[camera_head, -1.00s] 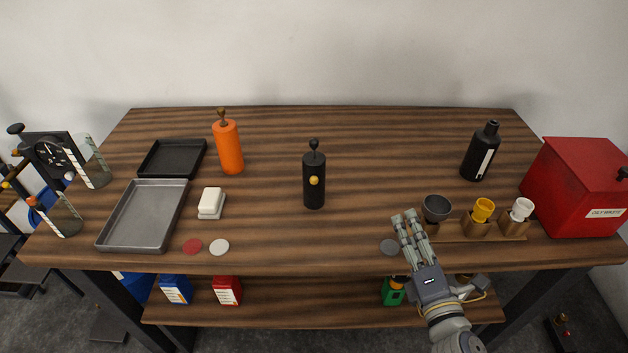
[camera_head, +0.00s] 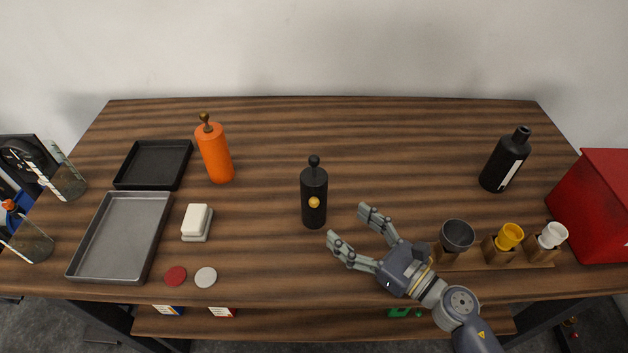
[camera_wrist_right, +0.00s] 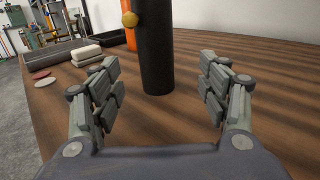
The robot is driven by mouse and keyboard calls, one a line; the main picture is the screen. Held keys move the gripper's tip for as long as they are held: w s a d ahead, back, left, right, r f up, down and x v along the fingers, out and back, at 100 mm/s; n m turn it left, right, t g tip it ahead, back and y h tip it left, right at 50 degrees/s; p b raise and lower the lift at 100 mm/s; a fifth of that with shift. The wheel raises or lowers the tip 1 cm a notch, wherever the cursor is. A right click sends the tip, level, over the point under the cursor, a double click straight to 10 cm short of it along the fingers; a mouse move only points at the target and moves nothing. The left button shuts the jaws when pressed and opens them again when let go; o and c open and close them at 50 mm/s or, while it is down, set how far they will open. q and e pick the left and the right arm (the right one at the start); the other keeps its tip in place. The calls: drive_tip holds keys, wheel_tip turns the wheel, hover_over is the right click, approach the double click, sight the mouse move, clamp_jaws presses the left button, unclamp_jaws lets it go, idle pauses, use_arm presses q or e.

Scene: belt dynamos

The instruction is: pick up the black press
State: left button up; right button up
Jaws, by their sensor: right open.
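The black press (camera_head: 314,199) stands upright near the middle of the wooden table, a dark cylinder with a black knob on top and a small yellow ball on its front. My right gripper (camera_head: 346,228) is open, just to the right of the press and a little in front of it, with its fingers pointing toward it. In the right wrist view the press (camera_wrist_right: 156,55) stands ahead between the two spread fingers (camera_wrist_right: 162,92), with a gap on both sides. Its top is cut off there. My left gripper is not in view.
An orange cylinder (camera_head: 215,155) stands behind left of the press. Trays, a white block (camera_head: 197,219) and flat discs lie left. A dark bowl (camera_head: 457,235) and cups on a wooden rack (camera_head: 480,262) stand right, near my right arm. A black bottle (camera_head: 503,162) is at back right.

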sight(324, 208)
drive_tip(key=shift+w+a+r, duration=0.1)
drive_tip(key=shift+w+a, duration=0.15)
drive_tip(key=shift+w, duration=0.05)
drive_tip(key=p+x, duration=0.2)
drive_tip(key=x, duration=0.2)
drive_tip(key=shift+s+a+r, duration=0.15)
drive_tip(key=shift+a, duration=0.3)
drive_tip(key=shift+w+a, duration=0.2)
drive_tip(key=shift+w, duration=0.25)
drive_tip(key=p+x, duration=0.2)
drive_tip(key=x, duration=0.1)
drive_tip(key=shift+a+r, duration=0.15)
drive_tip(key=shift+a, duration=0.05)
drive_tip(key=shift+w+a, duration=0.25)
drive_tip(key=shift+w, duration=0.05)
drive_tip(key=shift+w+a, duration=0.2)
drive_tip(key=shift+d, duration=0.1)
drive_tip(key=shift+c, duration=0.7)
drive_tip(key=shift+s, duration=0.1)
drive_tip(key=c, duration=0.9)
clamp_jaws()
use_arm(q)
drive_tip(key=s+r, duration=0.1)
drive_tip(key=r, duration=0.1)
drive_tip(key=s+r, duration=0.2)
